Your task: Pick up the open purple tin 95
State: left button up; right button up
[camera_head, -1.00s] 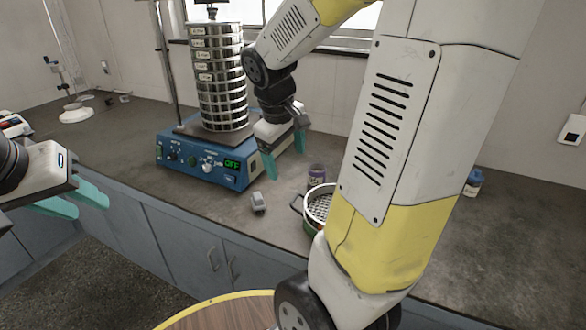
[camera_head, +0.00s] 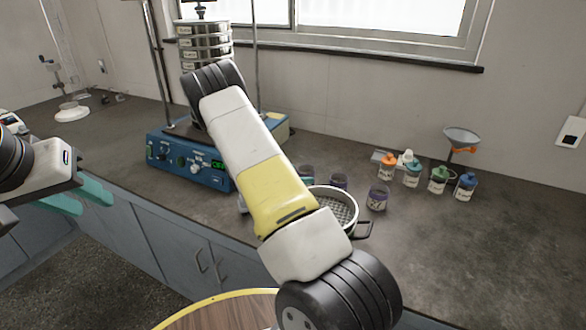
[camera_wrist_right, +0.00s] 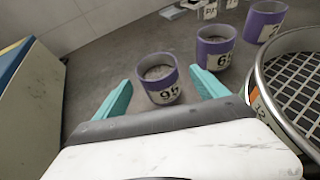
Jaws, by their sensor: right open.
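In the right wrist view an open purple tin (camera_wrist_right: 158,78) with grey contents stands upright between the spread fingers of my right gripper (camera_wrist_right: 164,88). Its label looks like 94 or 95; the last digit is unclear. The fingers lie either side of it with visible gaps. A second purple tin (camera_wrist_right: 215,47) and a third (camera_wrist_right: 265,21) stand behind and to the right. In the head view, purple tins (camera_head: 339,181) stand beside the sieve; the leftmost (camera_head: 307,171) is partly hidden by my right arm, which also hides the right gripper. My left gripper (camera_head: 84,197) is open and empty.
A round sieve pan (camera_wrist_right: 295,85) is close on the right in the wrist view. The blue shaker (camera_head: 185,160) with stacked sieves (camera_head: 205,45) stands left. Several small bottles (camera_head: 438,180) and a funnel (camera_head: 461,138) stand at right. The right bench is clear.

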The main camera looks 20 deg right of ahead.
jog(key=x, duration=0.8)
jog(key=shift+w+f, duration=0.1)
jog(key=shift+f, duration=0.35)
jog(key=c, duration=1.6)
